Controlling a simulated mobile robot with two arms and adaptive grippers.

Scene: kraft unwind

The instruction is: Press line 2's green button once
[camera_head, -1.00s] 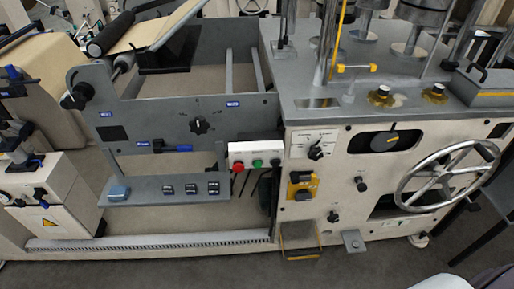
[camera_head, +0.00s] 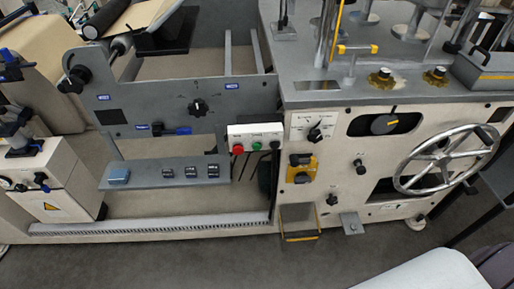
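A small white control box (camera_head: 255,131) is mounted at the right end of the grey side panel, beside the cream machine cabinet. On its front are a red button (camera_head: 238,149), a green button (camera_head: 257,146) in the middle, and a dark button (camera_head: 275,144) at the right. Markings above the buttons are too small to read, so I cannot tell which line the box belongs to. Neither gripper shows in the head view. A smooth pale shape (camera_head: 430,274) at the bottom right is probably part of me.
A spoked handwheel (camera_head: 447,160) sticks out from the cabinet at the right. A shelf with small switches (camera_head: 165,177) juts out below the grey panel. A yellow-edged step (camera_head: 301,238) and a small bracket (camera_head: 352,224) sit low in front. The grey floor (camera_head: 190,265) ahead is clear.

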